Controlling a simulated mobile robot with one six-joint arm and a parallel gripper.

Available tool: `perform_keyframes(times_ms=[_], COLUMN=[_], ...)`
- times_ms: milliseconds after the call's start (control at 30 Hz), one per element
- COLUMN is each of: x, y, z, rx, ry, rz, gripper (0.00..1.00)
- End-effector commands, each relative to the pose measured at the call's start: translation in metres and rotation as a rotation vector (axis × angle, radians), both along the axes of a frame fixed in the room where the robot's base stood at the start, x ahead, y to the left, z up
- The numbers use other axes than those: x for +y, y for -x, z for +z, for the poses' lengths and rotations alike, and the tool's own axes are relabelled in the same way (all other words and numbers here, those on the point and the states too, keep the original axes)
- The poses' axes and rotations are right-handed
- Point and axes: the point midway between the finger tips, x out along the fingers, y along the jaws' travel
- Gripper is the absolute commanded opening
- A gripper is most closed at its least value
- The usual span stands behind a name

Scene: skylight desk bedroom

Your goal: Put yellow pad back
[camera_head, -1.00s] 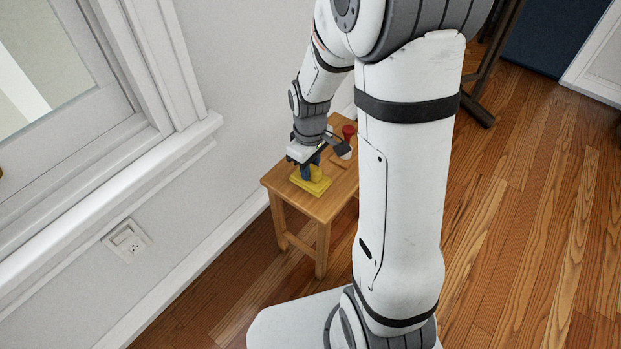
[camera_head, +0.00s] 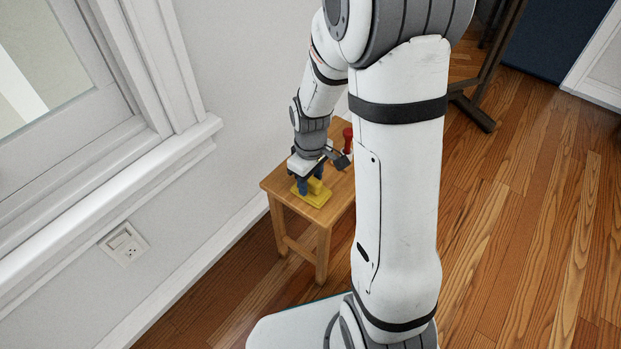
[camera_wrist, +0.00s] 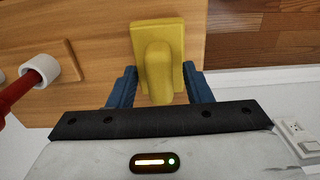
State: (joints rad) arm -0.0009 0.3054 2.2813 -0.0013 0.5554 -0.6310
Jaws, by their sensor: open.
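The yellow pad (camera_head: 313,196) lies on a small wooden stool near its front left corner. It is a flat plate with a raised, rounded handle on top. In the wrist view the yellow pad (camera_wrist: 158,38) has its handle pointing toward my gripper. My gripper (camera_head: 309,187) is over the pad; in the wrist view my gripper (camera_wrist: 155,85) shows its blue fingers apart, one on each side of the handle. Gaps show between the fingers and the handle. The pad's far underside is hidden.
The wooden stool (camera_head: 277,184) stands against the wall beneath the window sill. A red-handled thing (camera_head: 348,140) with a white collar, at left in the wrist view (camera_wrist: 38,72), stands on the stool beside a small wooden block (camera_wrist: 62,62). Open wooden floor (camera_head: 530,230) lies to the right.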

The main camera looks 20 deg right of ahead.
Motion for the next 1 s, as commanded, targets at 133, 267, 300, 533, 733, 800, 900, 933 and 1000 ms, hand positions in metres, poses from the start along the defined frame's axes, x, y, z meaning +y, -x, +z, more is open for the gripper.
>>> perform_keyframes(times_ms=[133,267,300,533,733,800,900,933,1000], x=[0.0,0.0,0.0,-0.001,-0.001,-0.001,-0.001,-0.001,-0.001], y=[-0.001,-0.001,-0.001,-0.001,-0.001,0.0,0.005,0.009,0.022], z=[0.007,0.028,0.037,0.086,0.114,0.118,0.127,0.13,0.141], rx=[-0.002,-0.004,-0.005,-0.005,-0.003,-0.001,-0.007,-0.011,-0.023], ry=[0.0,0.0,0.0,0.0,0.0,0.0,0.0,0.0,-0.001], rz=[-0.001,-0.001,-0.001,-0.001,-0.002,-0.003,-0.027,-0.044,-0.104], gripper=[0.45,0.45,0.45,0.45,0.45,0.45,0.45,0.45,0.45])
